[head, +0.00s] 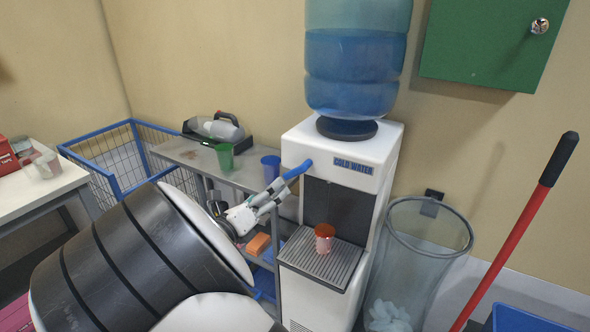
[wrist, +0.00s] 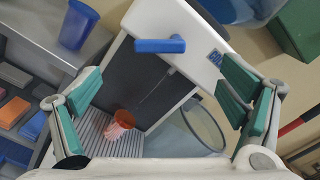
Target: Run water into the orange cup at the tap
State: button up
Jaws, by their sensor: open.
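The orange cup (head: 324,238) stands upright on the slatted drip tray (head: 322,262) of a white water dispenser (head: 345,142). Its upper part is orange and its lower part is pale pinkish; it also shows in the wrist view (wrist: 121,121). The blue tap lever (head: 297,170) sticks out above the tray, and shows in the wrist view (wrist: 160,45). A faint thin line slants below the tap there; I cannot tell if it is water. My gripper (head: 272,197) is beside the lever at the dispenser's front left. In the wrist view its green-padded fingers (wrist: 163,88) are spread and empty.
A grey shelf cart (head: 190,158) with a green cup (head: 225,156) and a blue cup (head: 270,168) stands left of the dispenser. A clear bin (head: 425,262) stands close on its right. A red-handled pole (head: 520,220) leans farther right.

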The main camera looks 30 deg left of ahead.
aim_at(291, 171)
jog(key=w, duration=0.8)
jog(key=w+d, duration=0.1)
jog(key=w, duration=0.4)
jog(key=c, duration=1.7)
jog(key=m, duration=0.1)
jog(key=m+b, duration=0.1)
jog(key=m, duration=0.1)
jog(key=shift+w+a+r, duration=0.1)
jog(key=shift+a+r, duration=0.05)
jog(key=shift+r, duration=0.25)
jog(key=shift+r+m+b, duration=0.3)
jog(key=shift+m+b, duration=0.2)
jog(key=shift+m, duration=0.65)
jog(key=shift+r+m+b, duration=0.3)
jog(key=shift+m+b, duration=0.2)
jog(key=shift+m, duration=0.65)
